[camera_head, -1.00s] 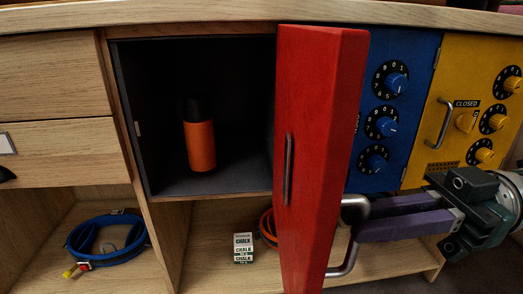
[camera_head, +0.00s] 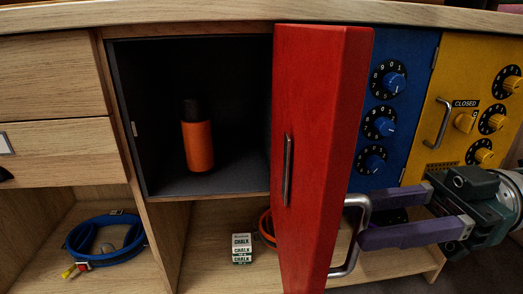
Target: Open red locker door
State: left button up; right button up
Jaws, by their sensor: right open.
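The red locker door (camera_head: 316,120) stands swung wide open, seen nearly edge-on, hinged on the right of its dark compartment (camera_head: 240,110). A thin metal handle (camera_head: 287,170) is on its left-hand face. A larger bent metal handle (camera_head: 360,225) is on its right-hand side, low down. My right gripper (camera_head: 366,221) has its purple fingers spread, with the fingertips beside the larger handle. An orange bottle with a black cap (camera_head: 198,140) stands inside the compartment. My left gripper is not in view.
A blue locker door (camera_head: 398,120) with dials and a yellow door (camera_head: 470,100) with a handle are at the right. A blue coiled strap (camera_head: 85,245), chalk boxes (camera_head: 241,249) and an orange coil (camera_head: 267,228) lie on the lower shelf.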

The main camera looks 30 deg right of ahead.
jog(key=v, duration=1)
jog(key=shift+b, duration=0.4)
